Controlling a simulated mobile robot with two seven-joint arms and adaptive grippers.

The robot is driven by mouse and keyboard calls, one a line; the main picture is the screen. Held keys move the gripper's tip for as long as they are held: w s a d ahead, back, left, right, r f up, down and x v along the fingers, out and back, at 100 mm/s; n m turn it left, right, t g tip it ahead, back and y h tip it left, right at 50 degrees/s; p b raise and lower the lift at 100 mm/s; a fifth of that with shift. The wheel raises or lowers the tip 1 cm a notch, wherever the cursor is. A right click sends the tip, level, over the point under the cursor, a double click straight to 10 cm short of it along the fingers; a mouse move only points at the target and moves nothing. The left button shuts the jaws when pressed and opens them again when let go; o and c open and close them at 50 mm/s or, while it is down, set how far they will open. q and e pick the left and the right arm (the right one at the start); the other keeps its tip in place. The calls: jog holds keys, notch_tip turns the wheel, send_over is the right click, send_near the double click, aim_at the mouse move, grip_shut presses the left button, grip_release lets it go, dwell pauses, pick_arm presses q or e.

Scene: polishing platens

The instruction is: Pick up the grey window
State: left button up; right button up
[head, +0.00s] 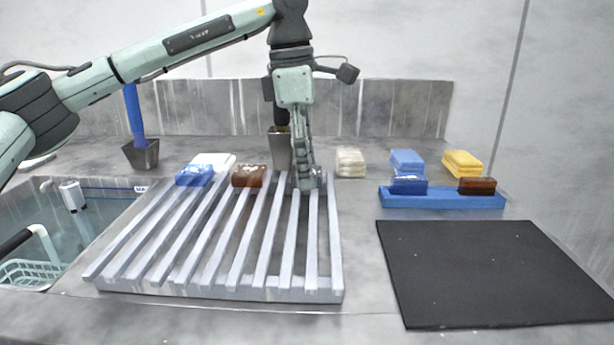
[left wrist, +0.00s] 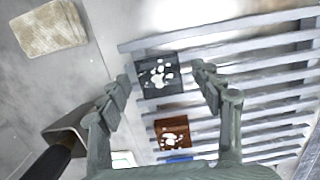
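The grey window, a dark grey square block with white spots (left wrist: 157,77), lies on the slatted rack (left wrist: 265,75) in the left wrist view. My left gripper (left wrist: 164,76) is open, with one finger on either side of the block and gaps between. In the head view, my left gripper (head: 305,184) points down over the far right end of the rack (head: 200,288) and mostly hides the block. I cannot tell its exact height above the block. My right gripper is not in view.
A brown block (head: 249,176) and blue block (head: 194,176) lie on the rack's far end. A metal holder (head: 279,150) stands behind the gripper. Sponges (head: 408,161), a blue tray (head: 440,201) and black mat (head: 490,270) are right; a sink (head: 90,215) is left.

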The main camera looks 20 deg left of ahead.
pick_arm(q)
jog(key=c, duration=1.1)
jog(key=shift+r, duration=0.1)
jog(key=shift+c, duration=0.2)
